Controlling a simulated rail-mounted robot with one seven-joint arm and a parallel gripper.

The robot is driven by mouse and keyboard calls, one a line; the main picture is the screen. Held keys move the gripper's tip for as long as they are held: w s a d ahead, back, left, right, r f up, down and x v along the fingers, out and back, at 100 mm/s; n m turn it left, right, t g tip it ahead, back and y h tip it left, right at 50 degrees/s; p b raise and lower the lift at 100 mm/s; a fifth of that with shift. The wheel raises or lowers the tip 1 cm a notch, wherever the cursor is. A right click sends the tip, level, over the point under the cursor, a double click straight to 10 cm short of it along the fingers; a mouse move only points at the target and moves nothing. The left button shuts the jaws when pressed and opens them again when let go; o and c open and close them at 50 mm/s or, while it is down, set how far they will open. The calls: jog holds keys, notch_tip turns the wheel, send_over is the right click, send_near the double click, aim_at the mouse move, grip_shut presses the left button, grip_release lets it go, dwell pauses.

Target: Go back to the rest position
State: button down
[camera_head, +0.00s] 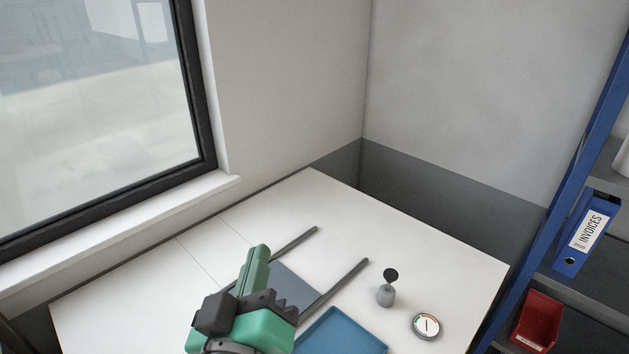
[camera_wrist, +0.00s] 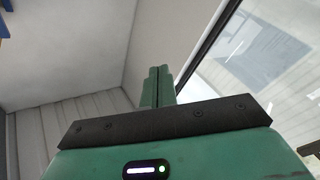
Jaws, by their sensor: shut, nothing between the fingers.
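My gripper (camera_head: 259,262) is green and black and shows at the lower middle of the head view, above the left part of the white table. Its fingers are shut with nothing between them. In the wrist view the two green fingers (camera_wrist: 158,86) stand side by side, pressed together. Behind them are only wall and window, with no object near the fingertips. The rest of my arm is cut off by the bottom edge of the head view.
The white table (camera_head: 445,262) holds two dark rails (camera_head: 335,285), a blue tray (camera_head: 345,335), a small grey object with a black disc top (camera_head: 386,292) and a round dial (camera_head: 426,326). A window (camera_head: 95,100) is at left. A blue shelf (camera_head: 575,165) with a binder (camera_head: 586,233) and red bin (camera_head: 537,322) is at right.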

jog(key=s+d+r+m+t, duration=0.3)
jog(key=s+d+r, duration=0.1)
jog(key=r, duration=0.5)
jog(key=s+d+r+m+t+y+p, duration=0.1)
jog(key=s+d+r+m+t, duration=0.1)
jog(key=s+r, duration=0.4)
notch_tip(320, 180, up, 4)
jog(key=shift+d+f+m+t, duration=0.15)
jog(key=shift+d+m+t, duration=0.25)
jog(key=shift+d+m, duration=0.6)
